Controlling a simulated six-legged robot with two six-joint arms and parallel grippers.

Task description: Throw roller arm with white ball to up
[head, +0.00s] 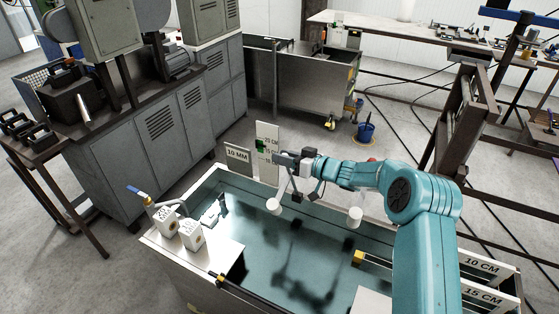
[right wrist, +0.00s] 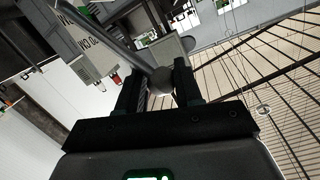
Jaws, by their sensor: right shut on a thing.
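My right gripper (head: 288,160), on the teal arm, is over the far side of the water tank (head: 190,259). In the right wrist view, its fingers (right wrist: 160,88) are closed around a pale ball (right wrist: 161,79) at the end of a grey rod, the roller arm (right wrist: 122,47). In the head view, the gripper hides most of that ball and rod. A white roller (head: 273,205) shows below the gripper, and a second white roller (head: 354,216) is farther right over the water. My left gripper is not in view.
A "10 MM" sign (head: 238,158) and a tall centimetre sign (head: 267,150) stand behind the tank's far edge. Signs marked "10 CM" (head: 480,264) and "15 CM" (head: 484,294) are at right.

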